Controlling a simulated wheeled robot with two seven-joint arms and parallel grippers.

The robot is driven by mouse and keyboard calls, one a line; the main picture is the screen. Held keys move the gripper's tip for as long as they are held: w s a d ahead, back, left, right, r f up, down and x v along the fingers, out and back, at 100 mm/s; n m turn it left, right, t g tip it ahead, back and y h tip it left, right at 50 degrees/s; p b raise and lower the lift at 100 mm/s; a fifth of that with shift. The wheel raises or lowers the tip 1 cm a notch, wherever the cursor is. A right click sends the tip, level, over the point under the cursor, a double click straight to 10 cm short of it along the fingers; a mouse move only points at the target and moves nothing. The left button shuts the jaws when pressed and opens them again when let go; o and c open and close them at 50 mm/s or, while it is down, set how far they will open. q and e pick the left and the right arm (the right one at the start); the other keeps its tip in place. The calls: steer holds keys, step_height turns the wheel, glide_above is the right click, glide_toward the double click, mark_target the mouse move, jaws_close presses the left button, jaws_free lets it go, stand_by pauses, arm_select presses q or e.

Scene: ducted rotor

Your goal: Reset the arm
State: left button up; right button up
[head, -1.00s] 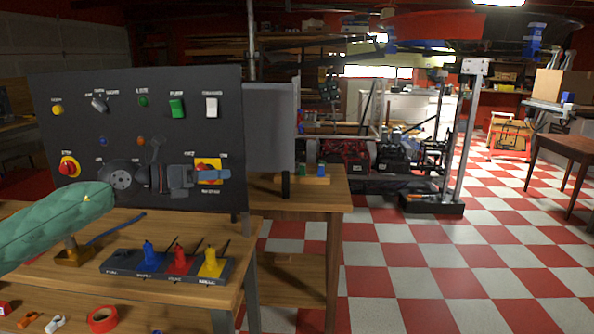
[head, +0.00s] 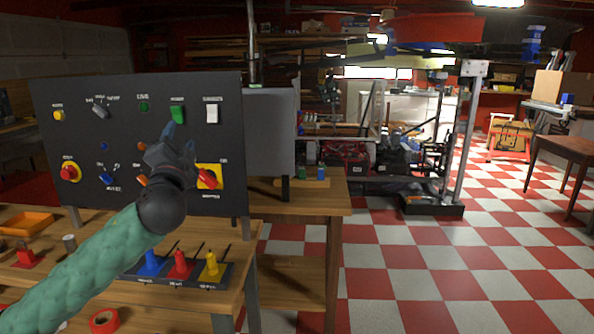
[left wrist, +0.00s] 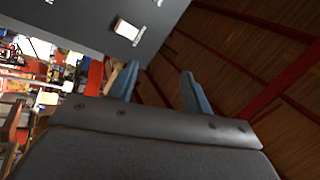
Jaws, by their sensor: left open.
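My left arm, in a green sleeve, reaches up from the lower left in the head view. The panel's edge and a white rocker switch (left wrist: 127,30) show there beyond the fingers. Whether the fingers touch the panel cannot be told. My right gripper is not in view.
The panel also has a red knob on yellow (head: 208,177) and a red button (head: 69,172). Below, a tray holds blue, red (head: 180,265) and yellow pieces on the wooden bench. An orange tray (head: 27,223) sits left. Checkered floor is open at right.

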arm_select(q)
steer(key=s+d+f+n+g+h+p, duration=0.15)
steer(key=s+f+g, duration=0.25)
steer(key=f, duration=0.7)
steer(key=s+d+f+n+g+p, duration=0.1)
steer(key=s+d+f+n+g, duration=0.2)
steer(key=f, duration=0.8)
steer(key=s+d+f+n+g+h+p, duration=0.15)
steer(key=s+f+g, duration=0.4)
steer(key=f, duration=0.55)
steer(key=s+d+f+n+g+p, duration=0.1)
steer(key=s+d+f+g, duration=0.1)
steer(key=s+f, duration=0.5)
steer(key=s+d+f+n+g+h+p, duration=0.1)
steer(key=s+d+f+g+p, duration=0.1)
steer(key=s+f, duration=0.6)
steer(key=s+d+f+g+p, duration=0.1)
steer(key=s+f+g, duration=0.3)
steer(key=s, duration=1.3)
step_height(320, 180, down, 4)
steer(key=shift+s+d+r+n+h+p, duration=0.2)
steer(key=shift+s+d+n+h+p, duration=0.1)
steer(key=shift+d+n, duration=0.15)
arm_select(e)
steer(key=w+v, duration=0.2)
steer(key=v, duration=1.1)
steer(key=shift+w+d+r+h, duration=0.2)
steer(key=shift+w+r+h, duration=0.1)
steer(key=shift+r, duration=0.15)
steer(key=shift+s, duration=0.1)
